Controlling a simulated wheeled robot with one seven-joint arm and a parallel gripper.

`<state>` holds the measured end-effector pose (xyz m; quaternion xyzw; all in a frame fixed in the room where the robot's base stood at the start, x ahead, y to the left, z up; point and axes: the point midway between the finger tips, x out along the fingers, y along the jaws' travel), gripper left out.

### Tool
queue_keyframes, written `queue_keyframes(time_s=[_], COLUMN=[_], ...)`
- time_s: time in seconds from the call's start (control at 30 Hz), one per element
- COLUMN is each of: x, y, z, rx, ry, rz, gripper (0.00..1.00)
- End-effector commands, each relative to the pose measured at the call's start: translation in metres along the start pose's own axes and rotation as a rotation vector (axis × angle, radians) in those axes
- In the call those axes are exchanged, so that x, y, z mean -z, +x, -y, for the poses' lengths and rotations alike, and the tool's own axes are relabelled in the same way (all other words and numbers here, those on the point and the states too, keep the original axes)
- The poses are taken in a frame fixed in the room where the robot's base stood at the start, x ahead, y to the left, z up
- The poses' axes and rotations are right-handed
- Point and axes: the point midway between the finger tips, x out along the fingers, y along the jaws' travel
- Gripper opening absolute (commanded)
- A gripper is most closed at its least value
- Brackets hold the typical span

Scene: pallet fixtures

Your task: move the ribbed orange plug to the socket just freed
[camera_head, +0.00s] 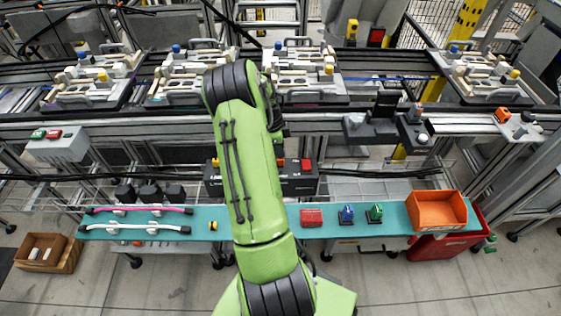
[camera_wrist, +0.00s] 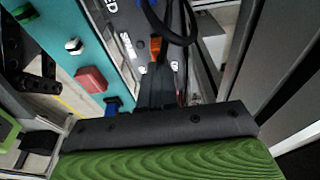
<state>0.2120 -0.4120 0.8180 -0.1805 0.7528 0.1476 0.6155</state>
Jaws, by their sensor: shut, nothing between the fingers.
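An orange plug (camera_wrist: 154,48) shows in the wrist view just beyond my gripper (camera_wrist: 156,72), at the edge of a dark panel (camera_wrist: 125,40) with white lettering. Its ribs are too small to make out. My gripper's dark fingers are together with nothing between them, pointing toward the plug; I cannot tell whether they touch it. A small orange spot on the black box (camera_head: 300,185) shows beside my arm in the head view; I cannot tell if it is the same plug. My gripper is hidden behind my arm there. The freed socket cannot be made out.
A black cable (camera_wrist: 180,38) loops above the plug in the wrist view. The teal shelf (camera_head: 400,229) bears a red block (camera_head: 312,217), a blue connector (camera_head: 347,214), a green connector (camera_head: 376,211) and an orange bin (camera_head: 438,211). Pallet fixtures (camera_head: 300,85) stand behind.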

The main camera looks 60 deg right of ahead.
Motion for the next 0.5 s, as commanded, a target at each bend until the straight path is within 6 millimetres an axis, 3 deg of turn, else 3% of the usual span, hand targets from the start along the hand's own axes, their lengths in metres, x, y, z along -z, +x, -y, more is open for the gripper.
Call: queue_keyframes(time_s=[0.5], x=[-0.0016], y=[0.0082], z=[0.0000], rx=[0.000], ry=[0.000], rz=[0.000], gripper=[0.00])
